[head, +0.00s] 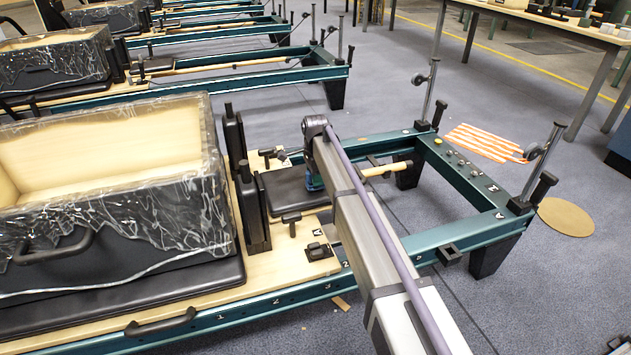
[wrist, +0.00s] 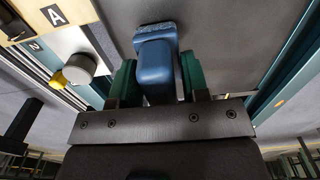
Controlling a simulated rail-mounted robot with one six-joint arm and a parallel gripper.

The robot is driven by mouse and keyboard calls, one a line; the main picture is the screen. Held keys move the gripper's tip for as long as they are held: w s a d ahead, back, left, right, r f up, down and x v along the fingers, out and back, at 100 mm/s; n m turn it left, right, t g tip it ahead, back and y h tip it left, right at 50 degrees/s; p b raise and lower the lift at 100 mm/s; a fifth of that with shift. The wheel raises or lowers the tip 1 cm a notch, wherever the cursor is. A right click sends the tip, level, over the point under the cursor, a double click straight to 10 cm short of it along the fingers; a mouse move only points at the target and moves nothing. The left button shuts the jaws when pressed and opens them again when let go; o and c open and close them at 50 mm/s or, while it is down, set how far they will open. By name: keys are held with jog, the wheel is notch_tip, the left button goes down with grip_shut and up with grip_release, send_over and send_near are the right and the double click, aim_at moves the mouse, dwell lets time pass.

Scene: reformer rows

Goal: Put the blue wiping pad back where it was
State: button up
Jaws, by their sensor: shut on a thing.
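The blue wiping pad (wrist: 157,62) is between the two green fingers of my gripper (wrist: 157,80) in the wrist view. My gripper is shut on its blue grip block, with the pad's wider flat part beyond the fingers. A dark, flat surface lies behind the pad; I cannot tell whether the pad touches it. In the head view my gripper (head: 314,180) is at the black headrest (head: 285,193) of the nearest reformer, and my own arm hides most of the pad.
The reformer's teal frame (head: 452,178) surrounds the headrest, with black shoulder posts (head: 254,205) to its left. A clear-wrapped box (head: 105,200) stands on the carriage. A striped orange mat (head: 485,142) and a round tan mat (head: 566,217) lie on the floor. Metal uprights rise at the frame's end.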

jog(key=shift+f, duration=0.2)
jog(key=o, duration=0.8)
jog(key=shift+r, duration=0.1)
notch_tip(320, 180, up, 12)
jog(key=p, duration=1.2)
jog(key=shift+r, duration=0.2)
